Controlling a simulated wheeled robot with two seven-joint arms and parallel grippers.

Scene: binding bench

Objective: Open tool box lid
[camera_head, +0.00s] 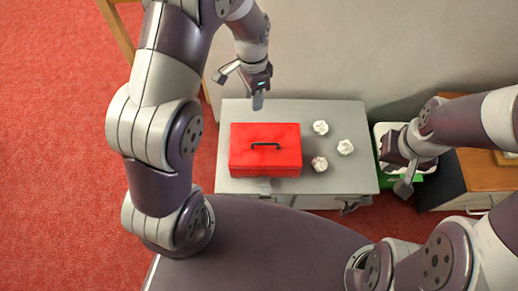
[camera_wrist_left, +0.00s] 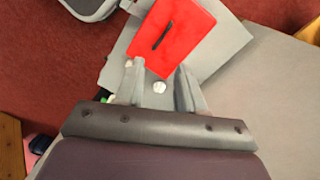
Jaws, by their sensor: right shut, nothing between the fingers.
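The red tool box (camera_head: 265,165) sits on the grey bench top, with its lid down and a dark handle (camera_head: 265,145) on top. In the left wrist view the tool box (camera_wrist_left: 190,25) lies beyond the fingertips. My left gripper (camera_head: 240,92) is open and empty, above and behind the tool box's far edge; its two spread fingers (camera_wrist_left: 157,66) also show in the left wrist view. My right gripper (camera_head: 404,187) is shut and empty, off to the right near a bin, well apart from the tool box.
Three crumpled white balls (camera_head: 345,146) lie on the grey bench (camera_head: 355,180) right of the tool box. A white bin (camera_head: 381,131) with something green stands beyond the bench's right edge, beside a wooden-topped cabinet (camera_head: 486,172). A pale wall rises behind the bench.

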